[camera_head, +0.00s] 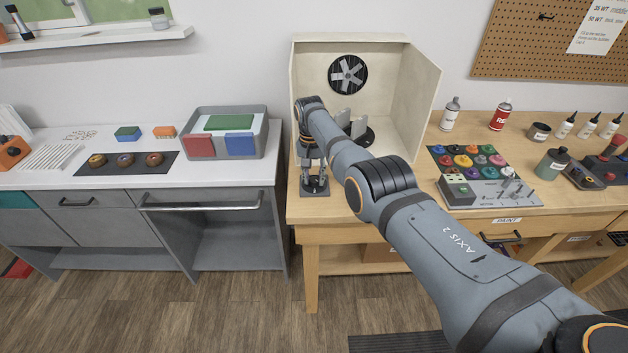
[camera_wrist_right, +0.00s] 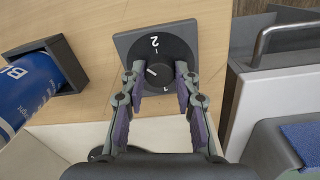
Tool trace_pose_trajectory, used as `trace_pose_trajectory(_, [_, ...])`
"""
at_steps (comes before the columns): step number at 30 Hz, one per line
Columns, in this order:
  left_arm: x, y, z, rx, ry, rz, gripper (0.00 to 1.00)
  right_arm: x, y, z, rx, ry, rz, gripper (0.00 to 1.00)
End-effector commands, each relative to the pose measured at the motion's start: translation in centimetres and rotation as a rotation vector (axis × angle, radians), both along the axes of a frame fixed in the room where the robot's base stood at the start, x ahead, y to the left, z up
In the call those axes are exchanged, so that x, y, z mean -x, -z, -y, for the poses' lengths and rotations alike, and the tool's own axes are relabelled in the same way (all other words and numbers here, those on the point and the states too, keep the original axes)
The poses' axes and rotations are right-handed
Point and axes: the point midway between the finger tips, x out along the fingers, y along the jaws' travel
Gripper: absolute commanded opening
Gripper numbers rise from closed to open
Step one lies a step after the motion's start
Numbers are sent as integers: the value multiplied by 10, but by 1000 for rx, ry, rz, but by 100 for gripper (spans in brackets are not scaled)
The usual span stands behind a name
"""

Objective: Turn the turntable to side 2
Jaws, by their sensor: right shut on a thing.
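The turntable (camera_head: 367,138) is a dark disc inside the cream booth, partly hidden behind my right arm, with light upright pieces on it. Its control is a dark square dial plate (camera_head: 325,192) on the bench at the booth's front left. In the wrist view the plate (camera_wrist_right: 123,40) carries a white "2" at its top and a "1" partly hidden by the right finger. My right gripper (camera_head: 314,181) points down at the dial and is shut on its round knob (camera_wrist_right: 153,76). The knob's white pointer line slants to the upper left in that view. My left gripper is out of view.
The booth (camera_head: 418,85) has a side wall right of my forearm. A blue can (camera_wrist_right: 25,90) lies in a dark holder beside the dial in the wrist view. A grey tray (camera_head: 262,125) is left.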

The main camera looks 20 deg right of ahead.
Motion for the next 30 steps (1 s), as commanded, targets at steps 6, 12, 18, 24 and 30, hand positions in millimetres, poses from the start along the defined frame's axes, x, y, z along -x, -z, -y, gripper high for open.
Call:
trace_pose_trajectory(6, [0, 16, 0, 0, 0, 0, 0, -2, 1, 1, 0, 203, 6, 0])
trace_pose_trajectory(12, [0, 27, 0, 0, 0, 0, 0, -2, 1, 1, -1, 388, 7, 0])
trace_pose_trajectory(18, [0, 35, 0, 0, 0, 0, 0, -2, 0, 1, 0, 549, 5, 0])
trace_pose_trajectory(24, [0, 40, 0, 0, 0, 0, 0, -2, -1, 1, -1, 671, 7, 0])
trace_pose_trajectory(30, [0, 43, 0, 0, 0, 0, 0, -2, -1, 1, -2, 746, 7, 0])
